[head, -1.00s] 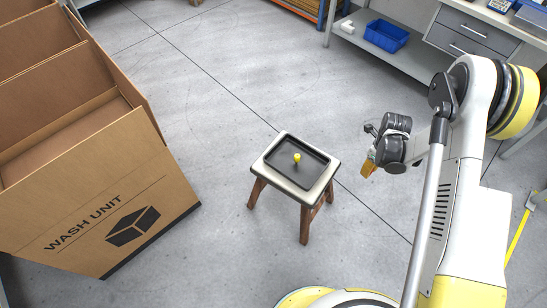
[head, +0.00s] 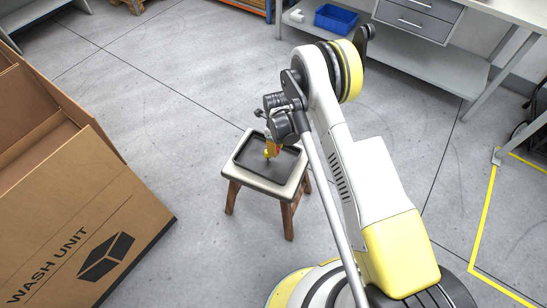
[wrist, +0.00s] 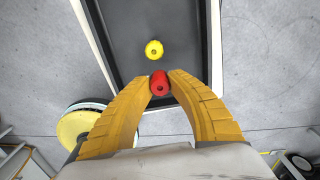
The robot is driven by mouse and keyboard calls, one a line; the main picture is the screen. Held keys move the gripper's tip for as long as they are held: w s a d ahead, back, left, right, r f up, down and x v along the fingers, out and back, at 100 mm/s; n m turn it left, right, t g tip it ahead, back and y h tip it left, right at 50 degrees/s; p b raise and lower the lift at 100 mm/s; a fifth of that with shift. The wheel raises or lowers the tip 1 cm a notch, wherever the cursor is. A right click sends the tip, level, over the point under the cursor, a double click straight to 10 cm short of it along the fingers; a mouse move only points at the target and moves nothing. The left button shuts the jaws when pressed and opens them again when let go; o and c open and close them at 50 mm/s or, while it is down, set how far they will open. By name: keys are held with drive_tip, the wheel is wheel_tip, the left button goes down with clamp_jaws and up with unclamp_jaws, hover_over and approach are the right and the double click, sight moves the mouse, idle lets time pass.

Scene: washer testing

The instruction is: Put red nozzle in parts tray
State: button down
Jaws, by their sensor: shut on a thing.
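My gripper (head: 272,147) is shut on the red nozzle (wrist: 160,83), which sits between the two yellow-orange fingertips in the wrist view. In that view the nozzle appears over the near part of the black parts tray (wrist: 187,30). In the head view my gripper is over the tray (head: 248,157), which lies on a small stool. The exact height of the nozzle above the tray floor is hard to tell. A yellow nozzle (wrist: 154,49) stands in the tray, just beyond the red one in the wrist view.
The stool (head: 287,220) has a pale top and brown wooden legs. A large cardboard box marked WASH UNIT (head: 95,215) stands to the left. A workbench (head: 440,70) with a blue bin (head: 336,18) is at the back right. Open floor surrounds the stool.

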drive_tip(key=shift+w+a+f, duration=0.1)
drive_tip(key=shift+a+f, duration=0.15)
drive_tip(key=shift+a, duration=0.05)
drive_tip(key=shift+f, duration=0.25)
drive_tip(key=shift+f+b, duration=1.05)
drive_tip(key=shift+f, duration=0.6)
drive_tip(key=shift+f, duration=0.15)
drive_tip(key=c, duration=1.3)
unclamp_jaws()
